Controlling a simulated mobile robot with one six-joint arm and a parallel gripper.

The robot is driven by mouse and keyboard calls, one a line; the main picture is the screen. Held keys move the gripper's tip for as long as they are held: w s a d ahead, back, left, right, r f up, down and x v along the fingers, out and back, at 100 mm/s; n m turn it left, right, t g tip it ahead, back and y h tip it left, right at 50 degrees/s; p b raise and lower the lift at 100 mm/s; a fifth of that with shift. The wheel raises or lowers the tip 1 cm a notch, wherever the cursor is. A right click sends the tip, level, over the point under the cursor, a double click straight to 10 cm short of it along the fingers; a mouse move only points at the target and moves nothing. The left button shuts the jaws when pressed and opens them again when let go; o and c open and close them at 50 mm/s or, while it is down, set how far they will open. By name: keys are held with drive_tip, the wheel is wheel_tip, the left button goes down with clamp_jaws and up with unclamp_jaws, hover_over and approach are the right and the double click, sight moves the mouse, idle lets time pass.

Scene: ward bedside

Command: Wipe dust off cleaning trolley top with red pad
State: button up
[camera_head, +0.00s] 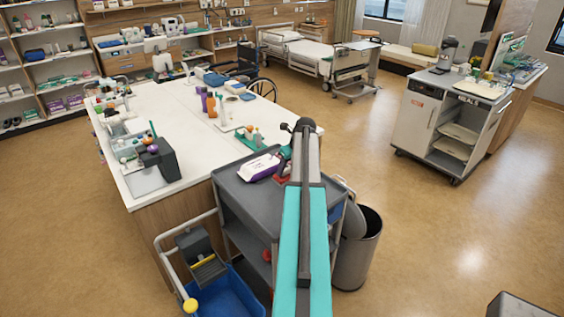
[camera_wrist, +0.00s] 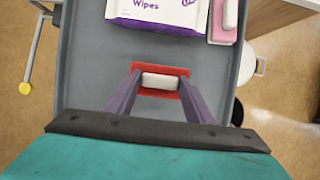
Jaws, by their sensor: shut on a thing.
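The cleaning trolley top (camera_head: 240,200) is a dark grey tray with a raised rim; it fills much of the wrist view (camera_wrist: 85,70). The red pad (camera_wrist: 160,69) has a white grip block on its back. My gripper (camera_wrist: 161,80) is shut on this block, one finger on each side. The pad is over the middle of the top, short of the wipes pack; I cannot tell whether it touches the surface. In the head view my arm hides most of the pad (camera_head: 281,180). I cannot make out dust on the top.
A white and purple wipes pack (camera_wrist: 155,12) lies on the top, with a pink pad (camera_wrist: 222,32) bearing a white block beside it. A grey bin (camera_head: 358,255) stands right of the trolley, a blue bucket (camera_head: 225,295) at front left. A white counter (camera_head: 170,115) adjoins behind.

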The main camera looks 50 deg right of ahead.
drive_tip(key=shift+s+r, duration=0.1)
drive_tip(key=shift+r, duration=1.55)
drive_tip(key=shift+w+a+f, duration=0.15)
drive_tip(key=shift+w+a, duration=0.25)
drive_tip(key=shift+a, duration=0.1)
drive_tip(key=w+a+f+n+y+b, duration=0.15)
drive_tip(key=w+a+n, duration=0.3)
drive_tip(key=a, duration=0.55)
drive_tip(key=w+a+f+n+g+y+b, duration=0.1)
drive_tip(key=w+a+n+y+b, duration=0.25)
drive_tip(key=a, duration=0.65)
drive_tip(key=w+a+f+n+b, duration=0.2)
drive_tip(key=w+a+n, duration=0.4)
drive_tip(key=a, duration=0.5)
drive_tip(key=a+f+n+g+b, duration=0.1)
drive_tip(key=a+n+g+b, duration=0.2)
drive_tip(key=a+n, duration=0.4)
drive_tip(key=a+f+n+g+b, duration=0.1)
drive_tip(key=a+n+g+b, duration=0.2)
drive_tip(key=a, duration=2.2)
drive_tip(key=n, duration=0.4)
drive_tip(key=shift+s+a+f+n, duration=0.25)
drive_tip(key=shift+s+a+n, duration=0.05)
drive_tip(key=shift+s+a, duration=0.1)
